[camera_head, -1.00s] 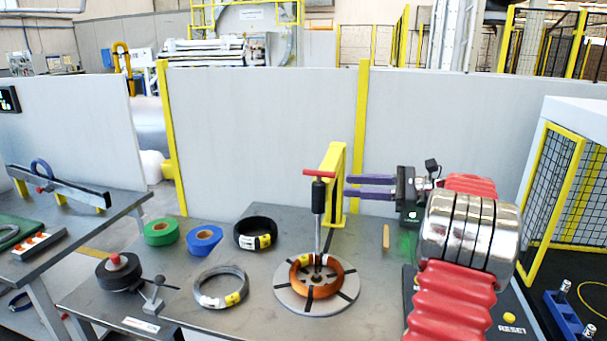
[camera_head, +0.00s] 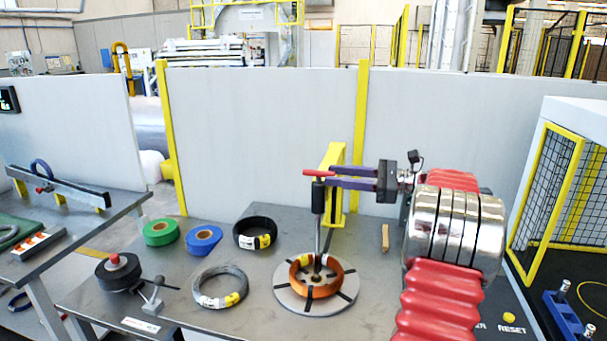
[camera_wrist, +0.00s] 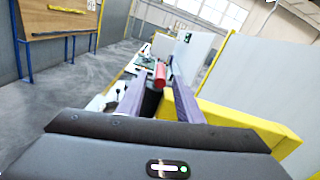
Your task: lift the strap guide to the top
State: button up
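The strap guide is a thin upright rod with a black grip (camera_head: 318,196) and a red crossbar (camera_head: 315,172) on top. Its lower end stands at the middle of the copper-coloured coil (camera_head: 330,284) on the round slotted plate (camera_head: 284,300). My gripper (camera_head: 330,177), with purple fingers, reaches in from the right at the height of the crossbar and the grip's top. In the wrist view my gripper (camera_wrist: 158,85) is open, and the red crossbar (camera_wrist: 160,74) shows between its fingers. I cannot tell whether a finger touches it.
A yellow post (camera_head: 336,205) stands close behind the guide. Black (camera_head: 252,240) and grey (camera_head: 207,301) rings, green (camera_head: 160,232) and blue (camera_head: 203,240) tape rolls lie left on the table. A grey wall (camera_head: 265,120) stands behind. A small wooden piece (camera_head: 385,237) lies right.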

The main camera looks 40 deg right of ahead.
aim_at(304, 170)
jog(key=x, duration=0.9)
jog(key=shift+c, duration=0.2)
grip_shut()
jog(key=shift+a, duration=0.2)
jog(key=shift+w, duration=0.1)
